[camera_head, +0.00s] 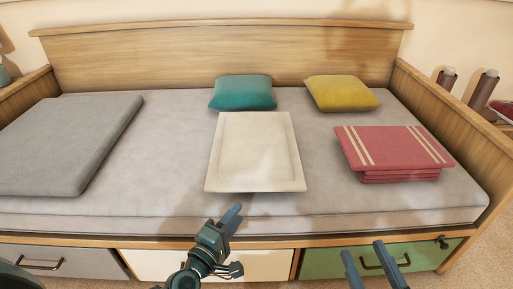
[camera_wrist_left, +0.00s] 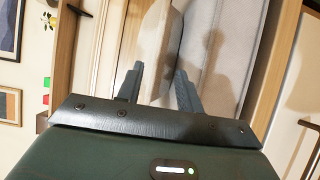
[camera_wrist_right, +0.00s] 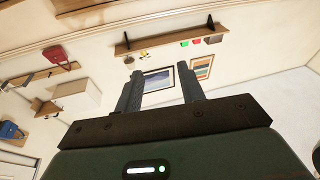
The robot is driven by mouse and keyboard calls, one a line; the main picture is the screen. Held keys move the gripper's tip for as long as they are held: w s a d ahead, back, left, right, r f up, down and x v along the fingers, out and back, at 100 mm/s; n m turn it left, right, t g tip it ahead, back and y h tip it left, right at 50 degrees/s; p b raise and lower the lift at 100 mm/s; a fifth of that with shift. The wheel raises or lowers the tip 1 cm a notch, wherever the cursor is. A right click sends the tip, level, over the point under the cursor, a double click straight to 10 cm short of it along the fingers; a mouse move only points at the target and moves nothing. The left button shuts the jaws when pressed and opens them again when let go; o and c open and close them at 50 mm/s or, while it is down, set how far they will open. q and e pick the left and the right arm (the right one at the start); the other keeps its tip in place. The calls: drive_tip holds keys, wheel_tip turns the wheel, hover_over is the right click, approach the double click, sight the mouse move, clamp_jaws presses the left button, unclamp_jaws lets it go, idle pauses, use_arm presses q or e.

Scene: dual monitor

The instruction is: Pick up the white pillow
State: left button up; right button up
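The white pillow (camera_head: 255,152) lies flat on the grey mattress (camera_head: 330,207), near the middle of the daybed in the head view. My left gripper (camera_head: 233,217) is in front of the pillow's near edge and apart from it. In the left wrist view the left fingers (camera_wrist_left: 160,72) are spread with nothing held between them. My right gripper (camera_head: 376,262) is low at the right, in front of the green drawer. In the right wrist view its fingers (camera_wrist_right: 160,72) are apart and empty, facing the wall and shelves.
A teal pillow (camera_head: 242,92) and a yellow pillow (camera_head: 341,93) lie behind the white one. A folded red blanket (camera_head: 393,150) is to its right, a grey folded pad (camera_head: 65,145) to its left. The wooden backboard (camera_head: 220,57) and side panels border the mattress.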

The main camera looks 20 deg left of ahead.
sight(252, 191)
use_arm(q)
drive_tip(key=x, duration=0.9)
drive_tip(key=shift+w+a+r+b, duration=0.15)
drive_tip(key=shift+w+r+b, duration=0.1)
drive_tip(key=shift+w+b, duration=0.1)
clamp_jaws()
drive_tip(key=shift+r, duration=0.1)
